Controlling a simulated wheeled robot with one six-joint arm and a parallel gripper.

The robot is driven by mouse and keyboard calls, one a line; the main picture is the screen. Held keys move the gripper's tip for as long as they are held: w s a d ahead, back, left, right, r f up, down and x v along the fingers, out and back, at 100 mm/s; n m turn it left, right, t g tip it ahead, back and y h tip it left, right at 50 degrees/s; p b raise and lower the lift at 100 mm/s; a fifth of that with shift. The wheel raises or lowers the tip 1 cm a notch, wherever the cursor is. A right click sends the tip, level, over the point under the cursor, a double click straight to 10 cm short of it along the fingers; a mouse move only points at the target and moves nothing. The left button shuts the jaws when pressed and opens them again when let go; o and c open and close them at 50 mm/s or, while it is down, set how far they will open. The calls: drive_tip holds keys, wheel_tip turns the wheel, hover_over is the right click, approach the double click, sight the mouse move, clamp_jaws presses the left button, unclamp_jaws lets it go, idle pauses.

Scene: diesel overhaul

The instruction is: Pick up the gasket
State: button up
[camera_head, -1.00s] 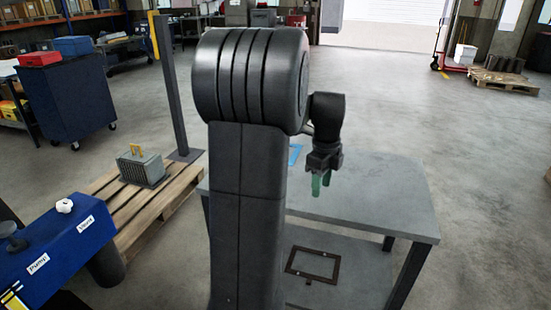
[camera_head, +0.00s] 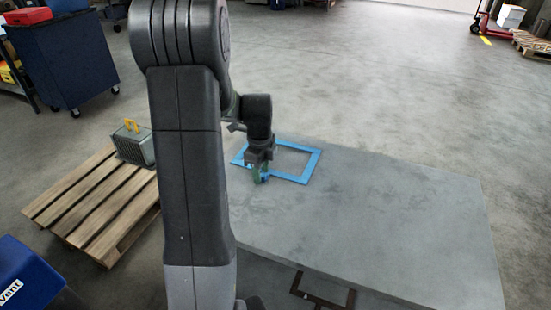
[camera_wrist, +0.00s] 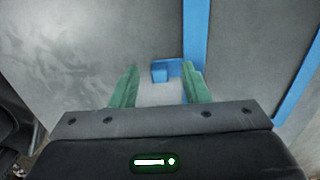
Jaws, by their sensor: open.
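The gasket (camera_head: 312,164) is a flat blue rectangular frame lying on the grey tabletop near its far left corner. Its left corner and part of one side are hidden behind my arm in the head view. My gripper (camera_head: 260,177) is at the gasket's near left side, pointing down. In the wrist view the gasket's long strip (camera_wrist: 196,35) runs up from behind the right finger, and a small blue tab with a raised block (camera_wrist: 160,74) sits between the green fingers. My gripper (camera_wrist: 156,90) is open, with nothing clamped.
The grey table (camera_head: 400,225) is bare to the right of the gasket. A dark rectangular frame (camera_head: 322,290) lies below the table's near edge. A wooden pallet (camera_head: 85,190) with a grey-green box (camera_head: 133,143) stands left, and a blue cart (camera_head: 65,60) stands behind.

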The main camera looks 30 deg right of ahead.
drive_tip(key=shift+f, duration=0.25)
clamp_jaws()
drive_tip(key=shift+r, duration=0.1)
